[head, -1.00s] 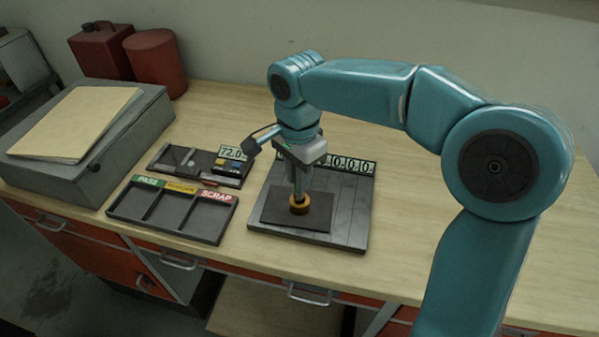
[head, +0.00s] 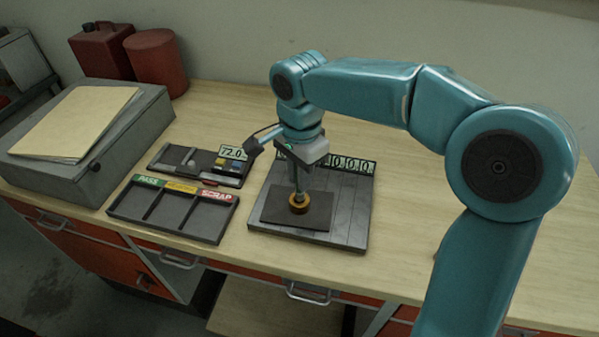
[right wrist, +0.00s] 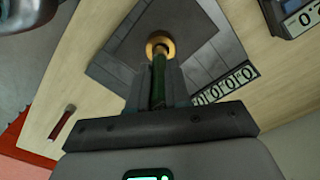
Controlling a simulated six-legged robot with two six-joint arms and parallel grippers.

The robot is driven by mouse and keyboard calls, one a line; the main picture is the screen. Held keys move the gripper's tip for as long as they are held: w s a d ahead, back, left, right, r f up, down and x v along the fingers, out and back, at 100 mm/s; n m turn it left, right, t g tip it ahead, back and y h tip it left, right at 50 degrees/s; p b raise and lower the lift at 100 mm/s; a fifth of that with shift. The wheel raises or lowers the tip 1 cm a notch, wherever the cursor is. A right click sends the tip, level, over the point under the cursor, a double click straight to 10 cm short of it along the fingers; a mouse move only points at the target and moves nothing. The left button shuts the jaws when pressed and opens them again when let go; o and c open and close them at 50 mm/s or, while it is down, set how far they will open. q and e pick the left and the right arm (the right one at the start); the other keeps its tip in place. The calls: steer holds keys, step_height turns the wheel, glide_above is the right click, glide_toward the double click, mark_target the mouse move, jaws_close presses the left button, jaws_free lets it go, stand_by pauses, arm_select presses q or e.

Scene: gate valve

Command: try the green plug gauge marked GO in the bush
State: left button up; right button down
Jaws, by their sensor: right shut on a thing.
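The brass-coloured bush (head: 299,207) stands on a dark square pad (head: 320,211) on the grey plate. In the right wrist view the bush (right wrist: 170,41) shows as a ring straight ahead of the jaws. My right gripper (head: 298,184) points down over the bush and is shut on the green plug gauge (right wrist: 158,78). The gauge's lower end meets the bush opening in the picture; I cannot tell how deep it sits. The GO mark cannot be read. My left gripper is not in view.
A tray (head: 172,214) with PASS and SCRAP labels and a third, yellow label lies left of the plate. Behind it is a dark instrument tray (head: 157,163) with a display. A grey box (head: 88,180) with a folder stands far left. Bench at right is clear.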

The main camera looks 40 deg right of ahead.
steer(key=shift+f+b, duration=0.95)
steer(key=shift+f, duration=0.3)
stand_by(1.0)
steer(key=shift+r, duration=0.15)
stand_by(0.7)
steer(key=shift+r+p, duration=3.7)
steer(key=shift+r, duration=0.4)
